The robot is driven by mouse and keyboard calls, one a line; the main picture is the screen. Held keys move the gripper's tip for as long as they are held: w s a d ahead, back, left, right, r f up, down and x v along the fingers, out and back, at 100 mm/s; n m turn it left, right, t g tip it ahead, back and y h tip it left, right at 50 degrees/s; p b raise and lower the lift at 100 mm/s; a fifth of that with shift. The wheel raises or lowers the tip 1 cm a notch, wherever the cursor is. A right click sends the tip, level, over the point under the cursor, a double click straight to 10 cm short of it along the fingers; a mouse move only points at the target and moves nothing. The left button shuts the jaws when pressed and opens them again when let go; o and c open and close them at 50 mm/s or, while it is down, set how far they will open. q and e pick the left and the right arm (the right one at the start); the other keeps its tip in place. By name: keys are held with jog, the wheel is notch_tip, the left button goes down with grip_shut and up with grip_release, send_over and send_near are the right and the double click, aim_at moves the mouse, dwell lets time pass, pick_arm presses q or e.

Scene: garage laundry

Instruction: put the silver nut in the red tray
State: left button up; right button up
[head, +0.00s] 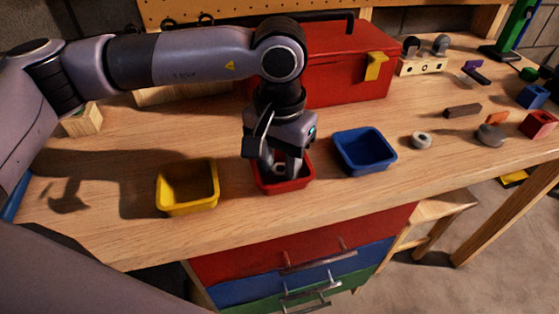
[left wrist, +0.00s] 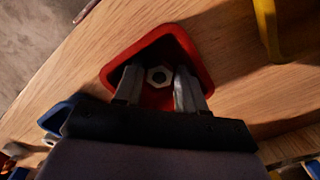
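The silver nut (left wrist: 159,76) lies in the red tray (left wrist: 113,73), on its floor as far as I can tell, and shows a dark hole. My left gripper (left wrist: 158,82) points down into the tray, with one finger on each side of the nut. The fingers are spread, with a small gap to the nut. In the head view the left gripper (head: 278,168) is over the red tray (head: 289,187) and covers much of it; the nut (head: 281,168) shows between the fingers. My right gripper is in no view.
A yellow tray (head: 187,205) stands left of the red tray and a blue tray (head: 365,165) right of it. A red toolbox (head: 345,70) stands behind. A grey ring-shaped part (head: 421,141) and several small parts lie at the right. The bench's front edge is close to the trays.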

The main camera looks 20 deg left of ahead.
aim_at(279, 170)
pick_arm(q)
jog(key=shift+r+p, duration=0.35)
notch_tip(279, 170, up, 12)
jog(key=shift+f+b, duration=0.15)
jog(key=shift+b, duration=0.3)
